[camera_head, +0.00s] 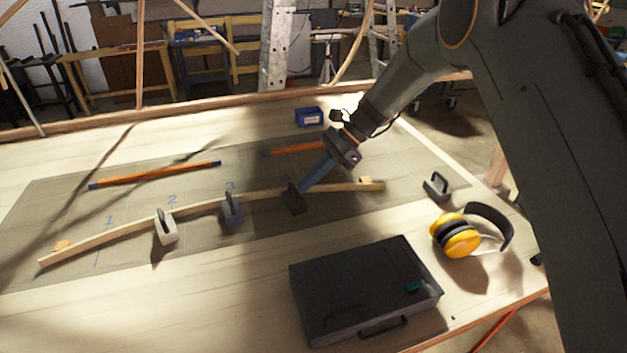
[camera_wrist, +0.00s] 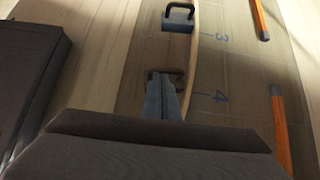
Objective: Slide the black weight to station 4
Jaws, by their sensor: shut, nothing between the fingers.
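The black weight (camera_head: 293,201) sits on the bent wooden lath (camera_head: 195,208), right of the blue-grey weight (camera_head: 231,209). In the wrist view its dark handle (camera_wrist: 153,73) shows at my fingertips, with its body mostly hidden behind the fingers. My gripper (camera_head: 303,188) is shut and empty, its tips at the black weight; whether they touch is unclear. In the wrist view, my gripper (camera_wrist: 167,84) is close to the mark for station 4 (camera_wrist: 218,97). The weight is near that mark, but exact alignment is hidden. A white weight (camera_head: 166,233) sits further left on the lath.
A dark case (camera_head: 365,290) lies in front, with yellow earmuffs (camera_head: 457,238) and a loose handled weight (camera_head: 437,187) to the right. Orange-brown bars (camera_head: 155,174) lie behind the lath on the grey mat (camera_head: 60,205). A blue box (camera_head: 309,117) stands further back.

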